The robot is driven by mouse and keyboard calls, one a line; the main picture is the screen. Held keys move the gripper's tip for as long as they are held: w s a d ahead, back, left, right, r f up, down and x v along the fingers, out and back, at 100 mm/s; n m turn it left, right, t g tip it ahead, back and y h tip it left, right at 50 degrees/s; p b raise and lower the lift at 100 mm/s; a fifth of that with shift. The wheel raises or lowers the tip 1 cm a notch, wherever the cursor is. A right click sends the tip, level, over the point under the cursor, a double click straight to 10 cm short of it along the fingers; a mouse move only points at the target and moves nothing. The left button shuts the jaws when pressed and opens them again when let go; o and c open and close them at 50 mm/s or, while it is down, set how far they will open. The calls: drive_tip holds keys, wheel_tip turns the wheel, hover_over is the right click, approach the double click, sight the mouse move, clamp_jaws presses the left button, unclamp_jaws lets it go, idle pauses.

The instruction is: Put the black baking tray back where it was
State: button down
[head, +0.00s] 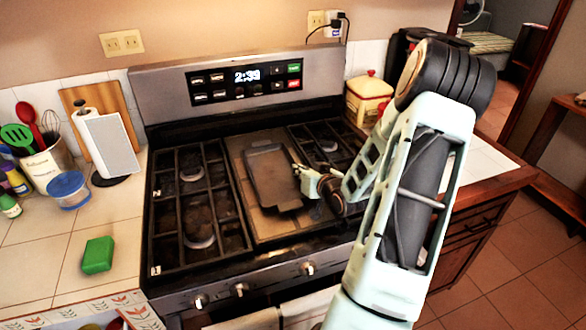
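The black baking tray (268,176) is a dark rectangular tray with rounded corners. In the head view it is over the flat middle section of the stove (284,223), between the two burner grates. I cannot tell whether it rests on the surface or is held slightly above it. My gripper (301,184) is at the tray's right edge, with its fingers pointing left. The fingers overlap the edge in the picture. They are small and partly hidden, so I cannot tell whether they are closed on the tray.
Burner grates (196,208) flank the middle section. The stove's back panel (245,84) rises behind. A green sponge (98,255) and a paper towel holder (108,145) are on the left counter. A yellow-and-red canister (368,98) stands behind my arm at right.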

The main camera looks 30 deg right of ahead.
drive_tip(key=shift+s+d+r, duration=0.1)
drive_tip(key=shift+s+r, duration=0.05)
drive_tip(key=shift+f, duration=0.2)
drive_tip(key=c, duration=2.2)
unclamp_jaws()
drive_tip(key=shift+o, duration=0.2)
drive_tip(key=shift+r, duration=0.25)
drive_tip(key=v, duration=1.2)
drive_tip(key=shift+f, duration=0.1)
